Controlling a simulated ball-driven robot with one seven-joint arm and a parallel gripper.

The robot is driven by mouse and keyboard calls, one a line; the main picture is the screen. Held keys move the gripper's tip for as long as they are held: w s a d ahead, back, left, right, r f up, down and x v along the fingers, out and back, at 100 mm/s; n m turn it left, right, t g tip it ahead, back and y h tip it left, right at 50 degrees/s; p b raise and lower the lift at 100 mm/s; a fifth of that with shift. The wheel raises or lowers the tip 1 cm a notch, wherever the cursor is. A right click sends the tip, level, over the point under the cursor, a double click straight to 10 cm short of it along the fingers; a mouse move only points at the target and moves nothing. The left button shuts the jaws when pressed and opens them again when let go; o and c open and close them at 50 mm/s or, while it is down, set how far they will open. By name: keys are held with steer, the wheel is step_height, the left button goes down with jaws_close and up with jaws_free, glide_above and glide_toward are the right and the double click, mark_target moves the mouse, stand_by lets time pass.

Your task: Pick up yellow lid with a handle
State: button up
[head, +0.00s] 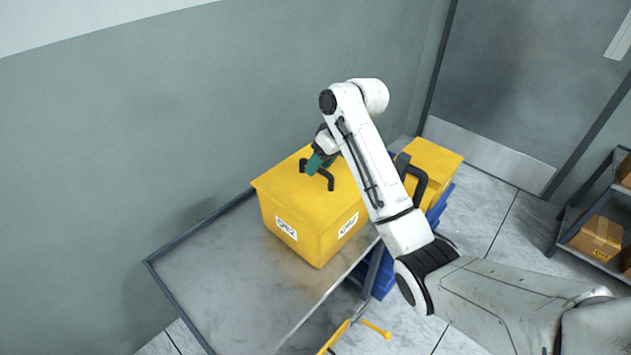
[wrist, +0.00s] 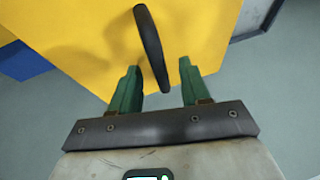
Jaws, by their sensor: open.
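The yellow lid (head: 283,178) tops a yellow box (head: 308,235) marked "062" on a metal table. Its dark arched handle (head: 330,182) is partly covered by my gripper (head: 318,162) in the head view. In the wrist view, the yellow lid (wrist: 82,38) fills the upper middle, and the dark handle (wrist: 152,52) runs between the two green fingers of my gripper (wrist: 159,67). The fingers are open, with gaps visible on both sides of the handle. I cannot tell how deep the handle sits between them.
The metal table (head: 205,275) is bare to the left of the box. A second yellow box (head: 437,160) stands behind my arm, near a dark handle (head: 413,178) and blue crates (head: 385,278). A shelf with cardboard boxes (head: 598,236) is at right. A grey wall is behind.

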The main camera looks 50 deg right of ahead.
mark_target(316, 176)
steer(key=shift+x, duration=1.25)
steer(key=shift+c, duration=0.3)
jaws_close()
